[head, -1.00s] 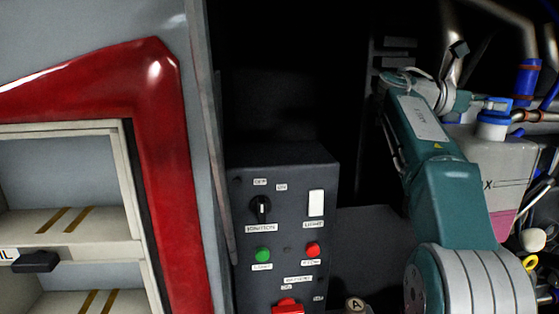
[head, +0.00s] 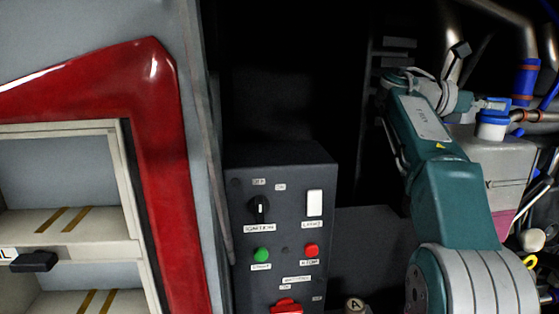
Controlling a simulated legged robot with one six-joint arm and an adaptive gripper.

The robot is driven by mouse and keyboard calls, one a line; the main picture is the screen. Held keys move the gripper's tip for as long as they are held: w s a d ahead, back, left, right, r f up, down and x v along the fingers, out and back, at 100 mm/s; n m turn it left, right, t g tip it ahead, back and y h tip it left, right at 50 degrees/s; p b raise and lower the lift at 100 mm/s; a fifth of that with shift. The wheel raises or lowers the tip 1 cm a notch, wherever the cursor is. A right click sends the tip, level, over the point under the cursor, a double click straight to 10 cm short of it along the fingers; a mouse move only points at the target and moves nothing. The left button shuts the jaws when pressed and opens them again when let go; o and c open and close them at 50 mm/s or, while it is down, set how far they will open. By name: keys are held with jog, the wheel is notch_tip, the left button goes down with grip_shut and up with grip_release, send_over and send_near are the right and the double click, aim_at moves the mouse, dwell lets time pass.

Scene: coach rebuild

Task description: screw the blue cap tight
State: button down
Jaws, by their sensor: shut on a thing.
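The blue cap (head: 492,117) sits on the white neck at the top of a grey-white tank (head: 495,165) with pink liquid low in it, at the right. My arm reaches up and over from the lower right. My gripper (head: 491,104) is at the top of the cap, coming in from the left, and is shut on it. The fingers are small in this view and their exact contact is hard to see. The cap looks level. Whether a gap is left under its rim cannot be told.
A dark control box (head: 283,230) with a switch and buttons stands left of my arm. A red-framed cabinet (head: 165,130) fills the left. Pipes with a blue sleeve (head: 525,82) run close on the right. Dark space lies behind the control box.

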jog(key=shift+d, duration=0.2)
jog(key=c, duration=0.5)
grip_release()
jog(key=shift+d+f, duration=0.1)
jog(key=shift+d, duration=0.15)
jog(key=shift+c, duration=0.2)
jog(key=shift+d, duration=0.4)
jog(key=shift+o, duration=1.3)
jog(key=shift+a, duration=0.1)
jog(key=shift+o, duration=0.7)
jog(key=shift+a, duration=0.25)
jog(key=a, duration=1)
jog(key=shift+w+a+r, duration=0.15)
jog(key=shift+w+r, duration=0.05)
jog(key=shift+r, duration=0.15)
